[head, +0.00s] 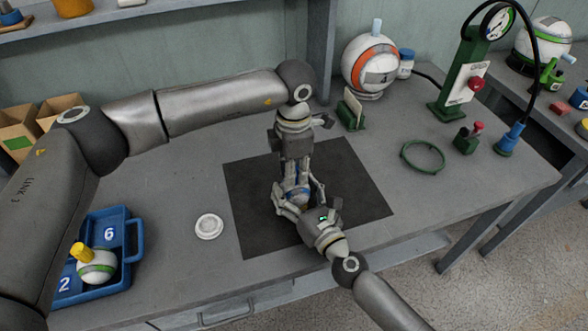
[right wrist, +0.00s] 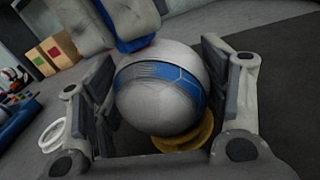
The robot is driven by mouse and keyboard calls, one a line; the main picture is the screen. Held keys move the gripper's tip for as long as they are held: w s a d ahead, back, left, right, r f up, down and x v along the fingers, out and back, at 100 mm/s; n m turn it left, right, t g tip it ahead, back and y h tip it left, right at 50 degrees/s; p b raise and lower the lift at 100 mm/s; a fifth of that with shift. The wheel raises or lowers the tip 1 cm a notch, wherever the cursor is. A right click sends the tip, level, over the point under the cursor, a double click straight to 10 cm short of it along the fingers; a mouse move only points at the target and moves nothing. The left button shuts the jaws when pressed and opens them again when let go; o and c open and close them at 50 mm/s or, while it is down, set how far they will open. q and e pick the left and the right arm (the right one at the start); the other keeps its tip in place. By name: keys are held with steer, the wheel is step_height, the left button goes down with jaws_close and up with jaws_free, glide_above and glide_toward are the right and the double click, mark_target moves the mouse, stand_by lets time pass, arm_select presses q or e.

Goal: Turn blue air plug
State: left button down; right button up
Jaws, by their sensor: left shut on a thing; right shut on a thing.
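A white ball with a blue band (right wrist: 155,105) is held between the two fingers of my right gripper (head: 297,203), over the dark mat (head: 262,225). The blue air plug (right wrist: 136,42) is at the top of the ball in the right wrist view. My left gripper (head: 296,172) comes down from above with its fingers closed on the plug, which is mostly hidden. A yellow part (right wrist: 188,140) shows at the underside of the ball. In the head view both grippers cover most of the ball.
A white ring-shaped dish (head: 209,226) lies left of the mat. A blue tray (head: 122,222) holds a white-green ball with a yellow plug (head: 96,262). A white-orange ball (head: 370,65), a green gauge stand (head: 470,80) and a green ring (head: 423,155) stand behind and right.

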arm_select(q)
steer(key=m, duration=0.6)
steer(key=shift+w+d+r, duration=0.1)
steer(key=shift+r, duration=0.2)
arm_select(e)
steer(key=shift+s+f, duration=0.15)
steer(key=shift+f, duration=0.3)
arm_select(q)
steer(key=shift+m, duration=0.3)
steer(key=c, duration=1.4)
jaws_free()
steer(key=shift+o, duration=1)
steer(key=shift+f, duration=0.15)
arm_select(e)
steer(key=shift+r, duration=0.1)
arm_select(q)
step_height(320, 180, up, 12)
arm_select(e)
steer(key=shift+r, duration=0.25)
